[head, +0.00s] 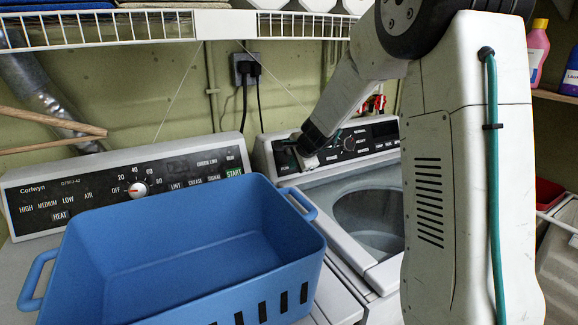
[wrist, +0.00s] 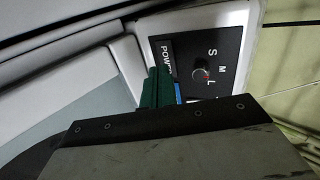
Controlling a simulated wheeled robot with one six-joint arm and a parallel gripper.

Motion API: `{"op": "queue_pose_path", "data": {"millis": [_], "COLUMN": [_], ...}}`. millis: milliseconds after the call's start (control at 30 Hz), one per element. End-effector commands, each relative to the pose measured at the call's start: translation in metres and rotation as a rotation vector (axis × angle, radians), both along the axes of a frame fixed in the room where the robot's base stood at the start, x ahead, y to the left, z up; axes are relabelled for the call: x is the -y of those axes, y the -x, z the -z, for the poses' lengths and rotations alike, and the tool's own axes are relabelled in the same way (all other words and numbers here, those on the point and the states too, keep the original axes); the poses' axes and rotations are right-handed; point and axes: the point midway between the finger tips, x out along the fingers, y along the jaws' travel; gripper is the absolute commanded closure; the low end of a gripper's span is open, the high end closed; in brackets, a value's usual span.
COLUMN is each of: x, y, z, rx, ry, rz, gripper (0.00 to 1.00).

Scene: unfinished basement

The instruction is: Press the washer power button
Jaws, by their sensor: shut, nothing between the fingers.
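The washer (head: 345,272) stands at the right with its round tub opening showing. Its black control panel (head: 372,137) runs along the back. My gripper (head: 301,161) is at the left end of that panel, shut and empty. In the wrist view its green fingertips (wrist: 158,88) are right at the panel beside the POWER label (wrist: 166,55), partly covering it. A small blue patch shows beside the fingertips. The power button itself is mostly hidden behind the fingers, and I cannot tell whether they touch it. A size knob (wrist: 201,75) marked S, M, L is just right of the fingers.
A blue laundry basket (head: 185,235) sits on the dryer in front of the dryer's panel (head: 120,190). A white wire shelf (head: 170,25) hangs above. Bottles (head: 538,50) stand on a shelf at the far right.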

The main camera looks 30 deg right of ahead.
Motion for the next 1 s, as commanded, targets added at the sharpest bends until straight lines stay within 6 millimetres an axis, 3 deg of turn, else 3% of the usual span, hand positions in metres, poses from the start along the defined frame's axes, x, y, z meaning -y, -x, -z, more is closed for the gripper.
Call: {"op": "queue_pose_path", "data": {"millis": [200, 400, 1000], "x": [-0.001, -0.004, -0.004], "y": [0.037, 0.059, 0.068], "z": [-0.041, -0.064, -0.072], "rx": [0.002, 0.001, -0.002], "ry": [0.002, 0.001, 0.0], "rz": [-0.001, -0.005, -0.004], "gripper": [1.0, 1.0, 1.0]}}
